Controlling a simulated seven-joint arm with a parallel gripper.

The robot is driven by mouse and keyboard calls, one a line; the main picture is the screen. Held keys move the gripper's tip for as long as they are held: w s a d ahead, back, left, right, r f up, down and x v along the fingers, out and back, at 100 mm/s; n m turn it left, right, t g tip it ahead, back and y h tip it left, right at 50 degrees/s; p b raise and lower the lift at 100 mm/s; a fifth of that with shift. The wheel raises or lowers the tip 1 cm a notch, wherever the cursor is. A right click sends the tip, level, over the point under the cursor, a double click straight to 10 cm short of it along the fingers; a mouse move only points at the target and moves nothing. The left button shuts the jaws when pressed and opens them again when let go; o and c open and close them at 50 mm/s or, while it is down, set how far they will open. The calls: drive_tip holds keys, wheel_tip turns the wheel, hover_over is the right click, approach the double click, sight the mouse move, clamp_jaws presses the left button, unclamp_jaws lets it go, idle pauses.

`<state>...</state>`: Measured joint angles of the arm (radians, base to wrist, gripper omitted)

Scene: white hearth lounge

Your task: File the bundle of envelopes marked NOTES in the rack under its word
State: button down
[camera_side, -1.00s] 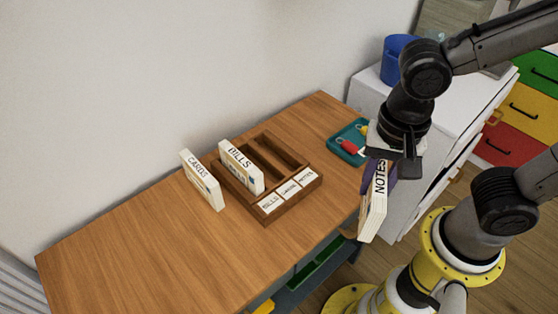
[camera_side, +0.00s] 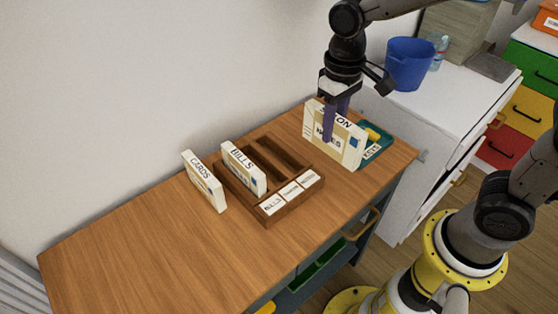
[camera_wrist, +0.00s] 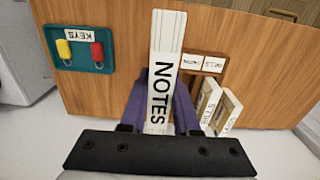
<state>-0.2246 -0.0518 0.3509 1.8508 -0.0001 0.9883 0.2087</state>
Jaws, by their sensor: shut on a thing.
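My gripper (camera_side: 335,118) is shut on the NOTES bundle (camera_side: 349,142), a cream block of envelopes. It holds the bundle upright above the far right part of the table, in front of the key tray. In the wrist view the NOTES bundle (camera_wrist: 163,88) stands between the purple fingers with its word facing the camera. The brown wooden rack (camera_side: 290,205) has several slots with word labels on its front. The BILLS bundle (camera_side: 244,167) stands in the left slot. The other slots are empty.
The CARDS bundle (camera_side: 204,181) stands on the table left of the rack. A teal key tray (camera_side: 376,150) lies behind the held bundle. A blue bucket (camera_side: 408,65) stands on the white cabinet (camera_side: 440,120). The front left of the table (camera_side: 130,250) is clear.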

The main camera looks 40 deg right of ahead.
drive_tip(key=shift+w+d+f, duration=0.15)
drive_tip(key=shift+w+f, duration=0.1)
drive_tip(key=shift+w, duration=0.15)
drive_tip(key=w+a+f, duration=0.1)
drive_tip(key=w+f, duration=0.2)
drive_tip(key=w, duration=0.1)
drive_tip(key=w+a+f, duration=0.1)
drive_tip(key=w+f, duration=0.2)
drive_tip(key=w, duration=0.1)
drive_tip(key=w+f, duration=0.4)
drive_tip(key=w, duration=0.1)
drive_tip(key=shift+a, duration=0.4)
drive_tip(key=shift+f, duration=1.3)
drive_tip(key=shift+f, duration=0.15)
drive_tip(key=c, duration=0.6)
unclamp_jaws()
drive_tip(key=shift+c, duration=0.2)
